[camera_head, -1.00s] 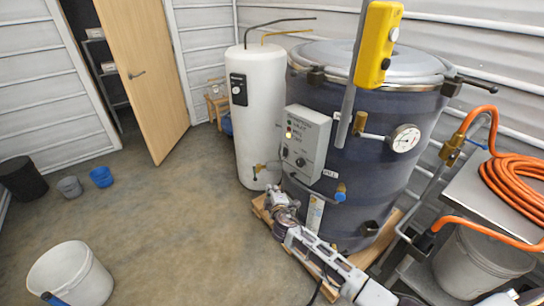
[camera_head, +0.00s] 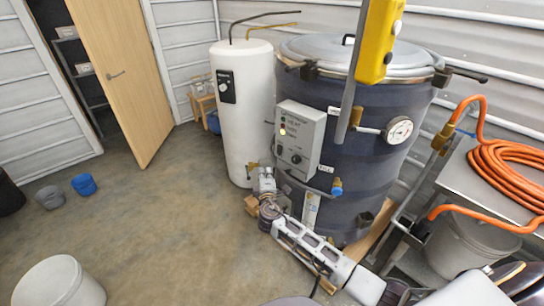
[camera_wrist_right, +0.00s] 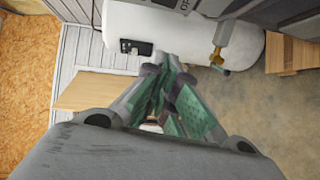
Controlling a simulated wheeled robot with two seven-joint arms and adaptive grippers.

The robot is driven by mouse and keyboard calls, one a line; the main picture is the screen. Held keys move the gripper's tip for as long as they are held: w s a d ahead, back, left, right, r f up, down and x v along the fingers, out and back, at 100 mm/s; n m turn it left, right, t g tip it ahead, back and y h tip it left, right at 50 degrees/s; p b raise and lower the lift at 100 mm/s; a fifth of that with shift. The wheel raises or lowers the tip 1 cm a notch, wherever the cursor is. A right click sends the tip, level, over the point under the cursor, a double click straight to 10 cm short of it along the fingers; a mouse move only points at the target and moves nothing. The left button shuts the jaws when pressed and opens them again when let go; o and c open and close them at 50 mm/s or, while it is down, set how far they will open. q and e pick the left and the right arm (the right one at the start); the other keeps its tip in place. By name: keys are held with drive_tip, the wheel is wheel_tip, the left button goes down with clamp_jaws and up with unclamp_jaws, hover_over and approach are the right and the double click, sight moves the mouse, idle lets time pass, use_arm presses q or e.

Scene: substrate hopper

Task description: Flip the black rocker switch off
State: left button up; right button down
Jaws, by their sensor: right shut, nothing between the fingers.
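A grey control box (camera_head: 300,137) is fixed to the front of the big dark drum (camera_head: 358,160). Its face carries small indicator lamps near the top, one lit yellowish, and dark controls (camera_head: 296,159) lower down. These are too small to tell which is the black rocker switch. My right gripper (camera_head: 265,172) is below and left of the box, apart from its face, with its fingers pointing up. In the right wrist view, its greenish finger pads (camera_wrist_right: 168,70) are together and empty. Part of a grey box edge shows at the top there. My left gripper is not in view.
A white cylindrical tank (camera_head: 243,110) stands left of the drum, close behind my right gripper. A yellow pendant (camera_head: 378,40) on a grey post hangs before the drum. A pressure gauge (camera_head: 398,130) and orange hose (camera_head: 500,170) are to the right.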

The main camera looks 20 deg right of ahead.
drive_tip(key=shift+s+d+h, duration=0.15)
drive_tip(key=shift+d+h, duration=0.25)
drive_tip(key=shift+d, duration=0.15)
